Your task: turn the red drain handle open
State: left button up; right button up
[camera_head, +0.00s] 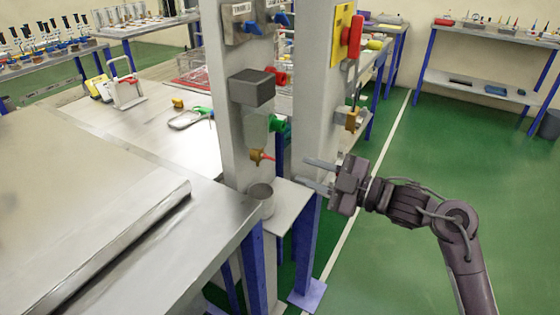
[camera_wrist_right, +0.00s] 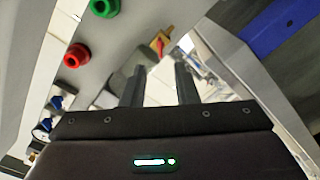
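The red drain handle (camera_head: 270,159) sticks out to the right from a small brass valve (camera_head: 257,156) low on the near grey post. A grey cup (camera_head: 262,194) stands below the valve. My right gripper (camera_head: 305,172) is open and empty, to the right of the handle and apart from it, fingers pointing left. In the right wrist view the brass and red handle (camera_wrist_right: 161,41) shows beyond the open fingers (camera_wrist_right: 160,68), roughly between them. My left gripper is not in view.
The near post (camera_head: 236,130) carries a grey box (camera_head: 251,88), a red knob (camera_head: 277,76) and a green knob (camera_head: 278,124). A second post (camera_head: 312,90) stands close behind my right gripper, with a red switch (camera_head: 355,36). A metal table (camera_head: 215,225) is at left; green floor at right is clear.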

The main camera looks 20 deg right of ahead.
aim_at(273, 160)
jog(key=p+x, duration=0.1)
jog(key=x, duration=0.6)
jog(key=shift+w+a, duration=0.2)
jog(key=shift+w, duration=0.05)
grip_shut()
